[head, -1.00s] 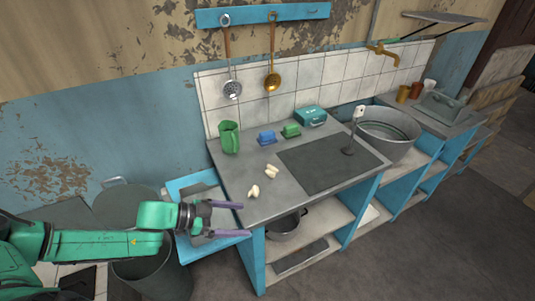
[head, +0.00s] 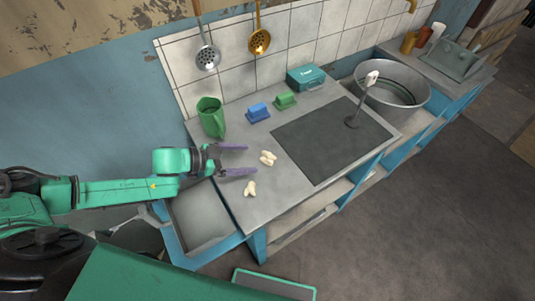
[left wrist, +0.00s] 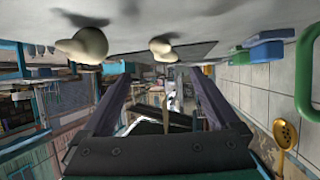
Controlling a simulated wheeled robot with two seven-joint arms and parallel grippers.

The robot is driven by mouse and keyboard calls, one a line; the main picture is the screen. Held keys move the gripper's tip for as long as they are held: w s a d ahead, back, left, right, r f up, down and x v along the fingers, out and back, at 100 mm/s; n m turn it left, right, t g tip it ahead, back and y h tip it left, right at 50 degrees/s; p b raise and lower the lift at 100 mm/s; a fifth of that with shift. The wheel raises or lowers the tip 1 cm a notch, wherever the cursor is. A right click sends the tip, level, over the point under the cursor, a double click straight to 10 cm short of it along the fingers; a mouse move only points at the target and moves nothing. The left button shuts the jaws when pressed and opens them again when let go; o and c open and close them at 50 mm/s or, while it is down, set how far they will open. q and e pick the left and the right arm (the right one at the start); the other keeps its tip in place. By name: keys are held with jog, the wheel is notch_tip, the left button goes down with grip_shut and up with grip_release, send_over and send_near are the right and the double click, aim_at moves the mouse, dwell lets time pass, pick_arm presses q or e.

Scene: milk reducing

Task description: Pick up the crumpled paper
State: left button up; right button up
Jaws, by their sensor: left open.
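Two small cream-white crumpled paper pieces lie apart on the grey counter near its left end. The farther paper piece (head: 268,158) is just right of my left gripper's tips. The nearer paper piece (head: 250,188) is below the lower finger in the head view. My left gripper (head: 249,159) is open with nothing between its purple fingers, pointing right over the counter's left edge. The left wrist view is upside down and shows both pieces, one (left wrist: 88,42) at left and one (left wrist: 162,47) near the middle, beyond the open fingers (left wrist: 162,85). My right gripper is not in view.
A blue block (head: 258,112), a green block (head: 285,100) and a teal box (head: 306,78) are at the back. A dark panel (head: 330,140) lies in the counter, and a metal basin (head: 391,85) stands beyond. Ladles hang on the wall.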

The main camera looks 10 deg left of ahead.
aim_at(263, 158)
pick_arm(q)
jog(key=x, duration=0.4)
jog(key=p+x, duration=0.1)
jog(key=x, duration=0.2)
jog(key=shift+w+a+f, duration=0.2)
jog(key=shift+a+f, duration=0.05)
jog(key=shift+f, duration=0.05)
jog(key=shift+w+d+f, duration=0.2)
jog(key=shift+d, duration=0.05)
jog(key=shift+a, duration=0.1)
jog(key=c, duration=1.4)
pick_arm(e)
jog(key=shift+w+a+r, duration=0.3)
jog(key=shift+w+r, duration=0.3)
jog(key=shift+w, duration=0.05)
pick_arm(q)
jog(key=shift+c, duration=0.2)
